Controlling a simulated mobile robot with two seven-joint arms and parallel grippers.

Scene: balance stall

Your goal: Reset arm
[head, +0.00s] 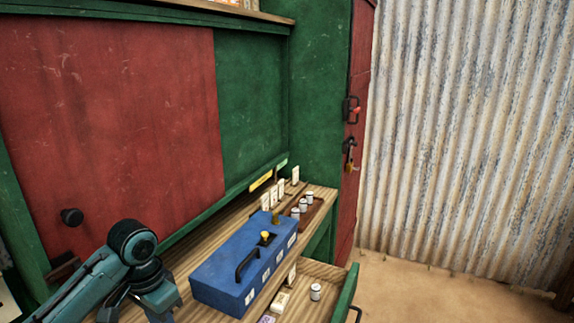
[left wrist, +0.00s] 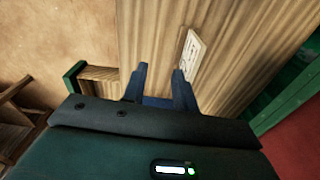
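My left arm comes in at the lower left of the head view, in front of the stall counter; its fingertips cannot be made out there. In the left wrist view my left gripper (left wrist: 160,80) has its two fingers apart with no object clearly held between them. A blue patch shows low between the fingers, and I cannot tell what it is. Beyond the fingers is the wooden counter top (left wrist: 146,35), with a pale card (left wrist: 192,52) beside the right fingertip. My right gripper is in neither view.
A blue box (head: 235,268) with a black handle stands on the counter. Behind it are several white cards (head: 280,188) and small white-capped jars (head: 303,205). An open drawer (head: 325,275) holds another jar (head: 315,291). A red panel (head: 110,120) stands behind my arm. Bare floor (head: 430,285) lies right.

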